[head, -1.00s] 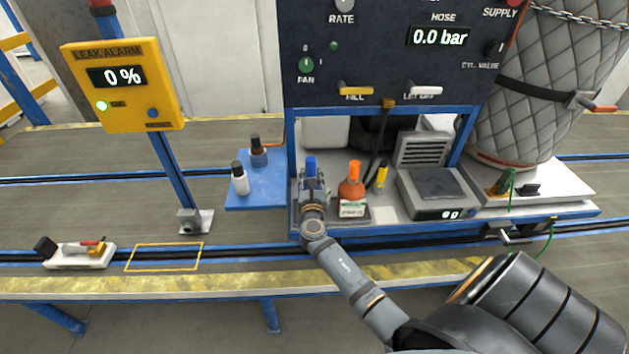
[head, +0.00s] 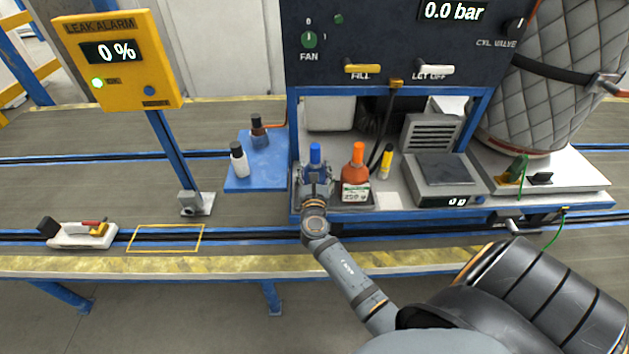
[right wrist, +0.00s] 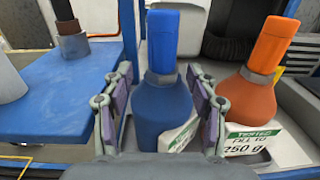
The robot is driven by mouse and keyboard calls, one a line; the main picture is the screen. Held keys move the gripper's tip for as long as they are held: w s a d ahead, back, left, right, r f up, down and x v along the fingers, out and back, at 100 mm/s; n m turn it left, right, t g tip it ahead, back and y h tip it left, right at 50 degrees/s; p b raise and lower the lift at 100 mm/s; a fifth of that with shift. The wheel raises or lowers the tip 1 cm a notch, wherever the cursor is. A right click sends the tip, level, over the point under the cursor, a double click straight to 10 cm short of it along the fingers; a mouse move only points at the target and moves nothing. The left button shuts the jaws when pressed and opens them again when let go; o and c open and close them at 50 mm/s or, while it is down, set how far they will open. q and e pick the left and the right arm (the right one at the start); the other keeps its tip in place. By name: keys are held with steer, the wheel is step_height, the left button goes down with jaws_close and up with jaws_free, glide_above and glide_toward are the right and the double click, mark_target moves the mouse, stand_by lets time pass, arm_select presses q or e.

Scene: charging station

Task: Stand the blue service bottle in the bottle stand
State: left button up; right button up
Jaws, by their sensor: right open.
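The blue service bottle (head: 316,155) stands upright on the bench unit, left of an orange bottle (head: 355,176). In the right wrist view the blue bottle (right wrist: 160,108) has a blue cap, a grey collar and a partly hidden white label. My right gripper (head: 314,182) is open at the bottle. In the right wrist view its fingers (right wrist: 162,105) stand on either side of the bottle's body. The bottle's base is hidden. My left gripper is not in view.
The blue side shelf (head: 243,181) also bears a white bottle (head: 239,162) with a dark cap. A yellow tube (head: 386,162) and a scale (head: 443,178) are right of the orange bottle. A yellow-outlined rectangle (head: 166,239) on the bench is empty.

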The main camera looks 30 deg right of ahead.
steer(key=b+v, duration=0.1)
steer(key=v, duration=0.8)
steer(key=shift+b, duration=0.35)
steer(key=shift+s, duration=0.1)
